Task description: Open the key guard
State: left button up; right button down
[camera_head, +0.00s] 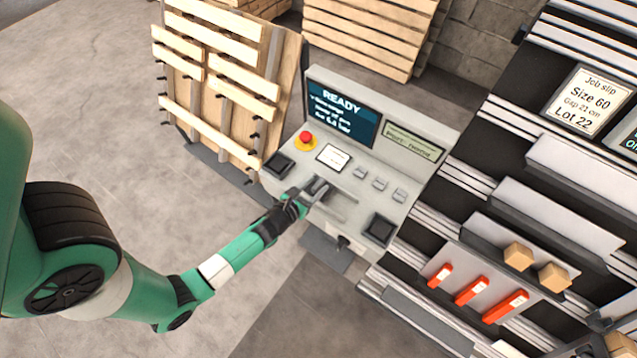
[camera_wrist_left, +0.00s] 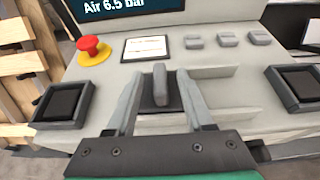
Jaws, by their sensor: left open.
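The control console (camera_head: 345,165) stands in the middle of the head view. On its sloped panel a grey upright tab (camera_wrist_left: 160,86) rises from a dark square plate, with a pale ledge (camera_wrist_left: 225,113) beside it on the right. Which of these parts is the key guard, I cannot tell for sure, and no key shows. My left gripper (camera_head: 314,192) is at the front of the panel. In the left wrist view its open fingers (camera_wrist_left: 157,82) stand on both sides of the tab, with visible gaps. My right gripper is not in view.
A red stop button (camera_head: 306,138) and a label card (camera_head: 332,157) sit left of small grey switches (camera_head: 379,184). Dark square pads (camera_wrist_left: 64,103) flank the panel. A pallet (camera_head: 225,85) stands at left, a rack with red-handled items (camera_head: 472,290) at right.

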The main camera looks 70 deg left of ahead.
pick_arm(q)
jog(key=shift+x, duration=1.05)
grip_shut()
dwell(0.6)
